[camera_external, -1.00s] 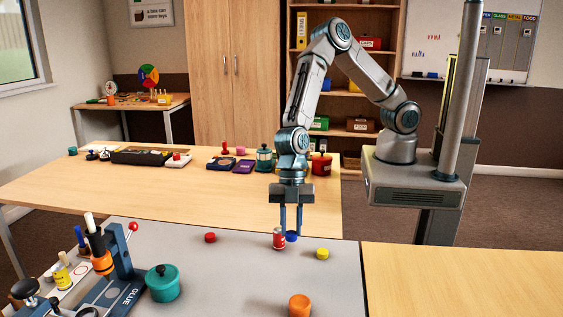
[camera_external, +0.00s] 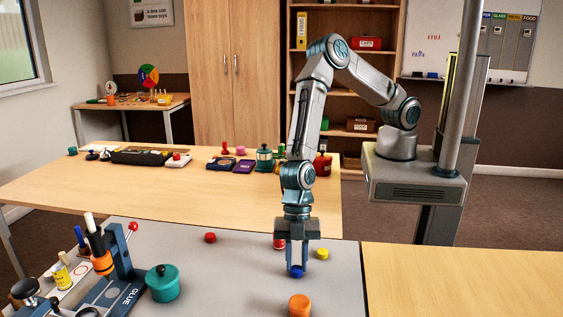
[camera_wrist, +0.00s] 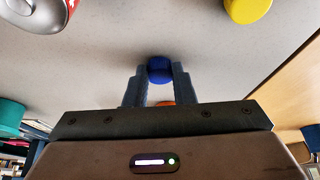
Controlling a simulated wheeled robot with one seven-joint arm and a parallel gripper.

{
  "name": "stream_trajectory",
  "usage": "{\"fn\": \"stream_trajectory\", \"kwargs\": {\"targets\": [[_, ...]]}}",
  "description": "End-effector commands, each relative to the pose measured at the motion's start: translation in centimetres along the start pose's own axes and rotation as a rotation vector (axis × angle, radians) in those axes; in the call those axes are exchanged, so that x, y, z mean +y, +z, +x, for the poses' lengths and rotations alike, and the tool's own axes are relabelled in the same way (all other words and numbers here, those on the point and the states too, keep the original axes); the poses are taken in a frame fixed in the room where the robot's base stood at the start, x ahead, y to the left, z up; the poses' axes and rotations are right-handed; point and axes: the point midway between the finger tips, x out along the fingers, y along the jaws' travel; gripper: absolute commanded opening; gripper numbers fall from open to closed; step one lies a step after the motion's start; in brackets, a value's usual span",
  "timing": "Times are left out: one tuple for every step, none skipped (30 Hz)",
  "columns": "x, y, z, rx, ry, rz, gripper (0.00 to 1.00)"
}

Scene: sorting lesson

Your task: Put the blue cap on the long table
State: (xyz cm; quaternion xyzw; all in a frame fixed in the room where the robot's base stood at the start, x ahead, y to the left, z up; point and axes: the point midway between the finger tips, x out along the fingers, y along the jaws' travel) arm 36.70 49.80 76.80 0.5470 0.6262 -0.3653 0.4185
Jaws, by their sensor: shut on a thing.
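The blue cap (camera_external: 297,271) is between the two fingertips of my gripper (camera_external: 298,268), low over the grey table top (camera_external: 235,275). In the wrist view the blue cap (camera_wrist: 159,69) sits between the tips of my gripper (camera_wrist: 160,75), which is shut on it. I cannot tell whether the cap still touches the grey top. The long wooden table (camera_external: 110,193) stands behind the grey one, with much of its near surface bare.
A red can (camera_external: 279,244) stands close behind my gripper, partly hidden. A yellow cap (camera_external: 322,253), a red cap (camera_external: 210,237) and an orange cap (camera_external: 300,305) lie around. A teal pot (camera_external: 163,284) and a glue stand (camera_external: 118,285) are at left.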

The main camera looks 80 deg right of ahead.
Motion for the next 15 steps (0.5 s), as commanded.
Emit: {"fn": "stream_trajectory", "kwargs": {"targets": [[0.01,0.0,-0.02,0.0,0.0,0.0,0.02],[0.01,0.0,-0.02,0.0,0.0,0.0,0.02],[0.0,0.02,0.01,0.0,0.0,0.0,0.02],[0.01,0.06,0.09,0.0,0.0,0.0,0.02],[0.0,0.1,0.19,0.0,0.0,0.0,0.02],[0.01,0.16,0.32,0.0,0.0,0.0,0.02],[0.01,0.19,0.4,0.0,0.0,0.001,0.02],[0.01,0.22,0.47,0.0,0.0,0.001,0.02],[0.01,0.21,0.44,0.0,0.0,0.001,0.26],[0.0,0.17,0.35,0.0,0.0,0.001,0.34],[0.0,0.16,0.33,0.0,0.0,0.001,0.42],[0.0,0.17,0.33,0.0,0.0,0.001,0.45],[0.0,0.16,0.32,0.0,0.0,0.001,0.45],[0.0,0.17,0.32,0.0,0.0,0.001,0.45],[0.0,0.17,0.32,0.0,0.0,0.001,0.45]]}}
